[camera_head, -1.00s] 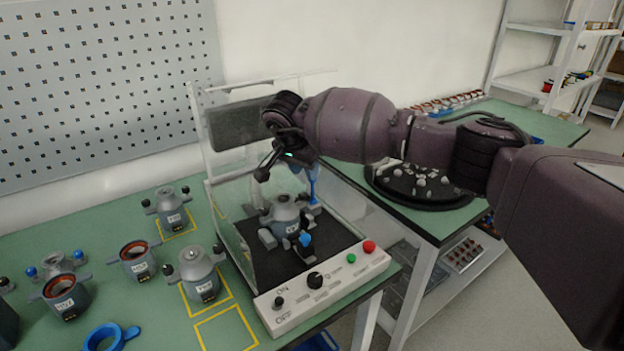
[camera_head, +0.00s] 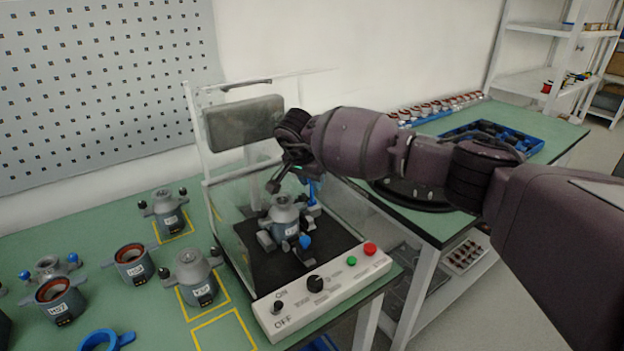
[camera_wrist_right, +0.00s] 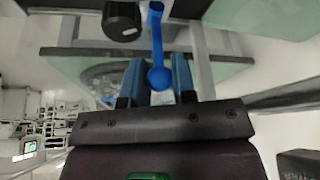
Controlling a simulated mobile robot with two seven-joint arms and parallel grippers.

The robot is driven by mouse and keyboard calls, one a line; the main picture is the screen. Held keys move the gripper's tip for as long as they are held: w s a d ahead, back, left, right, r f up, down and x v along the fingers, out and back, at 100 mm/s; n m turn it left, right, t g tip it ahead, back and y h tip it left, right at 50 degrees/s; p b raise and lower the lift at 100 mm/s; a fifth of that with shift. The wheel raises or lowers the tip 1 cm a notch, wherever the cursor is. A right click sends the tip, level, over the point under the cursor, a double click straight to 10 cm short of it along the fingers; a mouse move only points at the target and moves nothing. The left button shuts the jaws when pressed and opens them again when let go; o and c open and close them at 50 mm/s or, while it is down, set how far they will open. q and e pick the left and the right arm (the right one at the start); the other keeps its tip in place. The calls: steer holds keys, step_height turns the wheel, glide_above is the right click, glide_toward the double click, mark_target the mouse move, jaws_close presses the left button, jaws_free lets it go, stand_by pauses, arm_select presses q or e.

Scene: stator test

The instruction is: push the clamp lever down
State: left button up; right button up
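The clamp lever (camera_head: 313,189) is a blue rod standing up behind the stator in the test station. In the right wrist view the blue lever (camera_wrist_right: 157,48) ends in a ball that appears between my two fingers. My right gripper (camera_head: 273,185) is over the station; it also shows in the wrist view (camera_wrist_right: 158,84) with its fingers apart. I cannot tell whether a finger touches the ball. The grey stator (camera_head: 285,218) sits upright in the station, with a blue ball at its front. The arm hides part of the lever's surroundings. My left gripper is out of view.
The station has a clear side panel (camera_head: 232,225), a grey block (camera_head: 243,123) behind and a control box (camera_head: 325,290) in front. Several stators, including one by the panel (camera_head: 197,280), stand on the left table. A blue tray (camera_head: 535,148) lies on the right table.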

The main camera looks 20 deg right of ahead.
jaws_close()
steer(key=shift+s+d+r+t+p, duration=0.25)
steer(key=shift+s+t+p, duration=0.15)
steer(key=shift+p, duration=0.25)
steer(key=shift+s+d+f+t+y+p, duration=0.1)
steer(key=shift+s+t+y+p, duration=0.35)
steer(key=shift+t+p, duration=0.25)
steer(key=shift+s+d+f+m+t+y+p, duration=0.1)
steer(key=shift+s+f+m+t+y+p, duration=0.2)
steer(key=shift+t, duration=0.4)
steer(key=shift+s+d+f+m+t+y+p, duration=0.15)
steer(key=shift+s+f+t, duration=0.15)
steer(key=shift+s+t, duration=0.3)
steer(key=shift+s+d+f+m+t+y+p, duration=0.1)
steer(key=shift+s+f+m+t+p, duration=0.15)
steer(key=shift+t, duration=0.55)
